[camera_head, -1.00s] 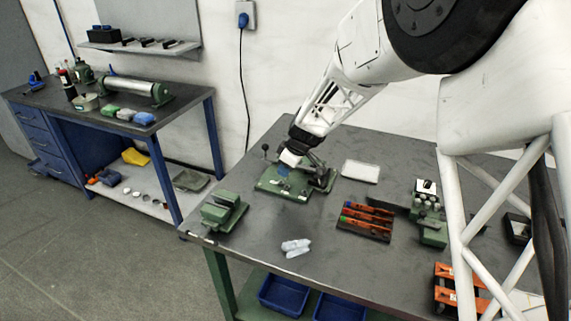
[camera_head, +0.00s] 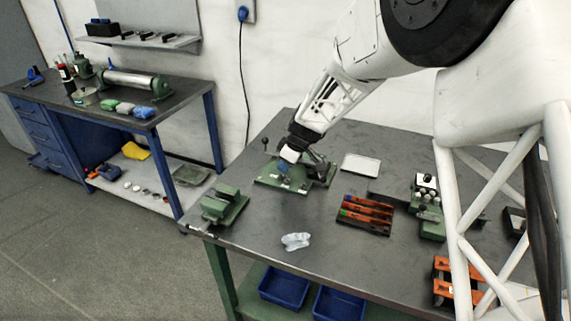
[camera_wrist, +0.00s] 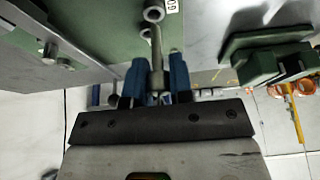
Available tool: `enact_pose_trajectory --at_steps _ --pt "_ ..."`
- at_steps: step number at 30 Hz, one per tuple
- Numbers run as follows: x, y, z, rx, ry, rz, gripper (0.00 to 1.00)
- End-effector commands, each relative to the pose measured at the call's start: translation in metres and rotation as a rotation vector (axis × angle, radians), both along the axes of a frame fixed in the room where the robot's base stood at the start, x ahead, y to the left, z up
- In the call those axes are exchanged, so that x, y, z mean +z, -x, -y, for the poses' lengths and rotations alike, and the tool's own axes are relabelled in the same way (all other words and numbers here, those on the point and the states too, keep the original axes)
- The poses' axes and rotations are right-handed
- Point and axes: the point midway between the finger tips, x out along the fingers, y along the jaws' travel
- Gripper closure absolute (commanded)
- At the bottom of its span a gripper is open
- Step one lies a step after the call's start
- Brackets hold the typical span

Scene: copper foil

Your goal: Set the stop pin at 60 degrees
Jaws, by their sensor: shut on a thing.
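The green bending fixture (camera_head: 268,182) stands on the near bench, and my gripper (camera_head: 285,167) is low over its plate. In the wrist view, my gripper (camera_wrist: 157,80) has its blue fingers closed around a slim grey metal pin (camera_wrist: 156,48). The pin's far end points at a ring-shaped hole (camera_wrist: 153,14) in the green plate (camera_wrist: 112,20). I cannot tell whether the pin's tip is in the hole or just short of it. A white label with dark characters, cut off, sits beside this hole. A second ring (camera_wrist: 144,57) lies partly behind the fingers.
A green vise (camera_head: 224,205) stands left of the fixture. A white tray (camera_head: 361,165), a rack of orange-handled tools (camera_head: 364,216) and a green device (camera_head: 431,215) stand to the right. Crumpled clear-white items (camera_head: 296,241) lie in front, with bare bench around them.

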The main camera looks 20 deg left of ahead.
Motion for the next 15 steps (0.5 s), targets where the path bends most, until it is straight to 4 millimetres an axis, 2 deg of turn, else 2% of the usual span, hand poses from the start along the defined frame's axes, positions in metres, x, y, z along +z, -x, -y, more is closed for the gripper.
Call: enact_pose_trajectory --at_steps 15 --pt "-0.0073 -0.0003 0.0002 0.000 0.000 0.000 1.00"
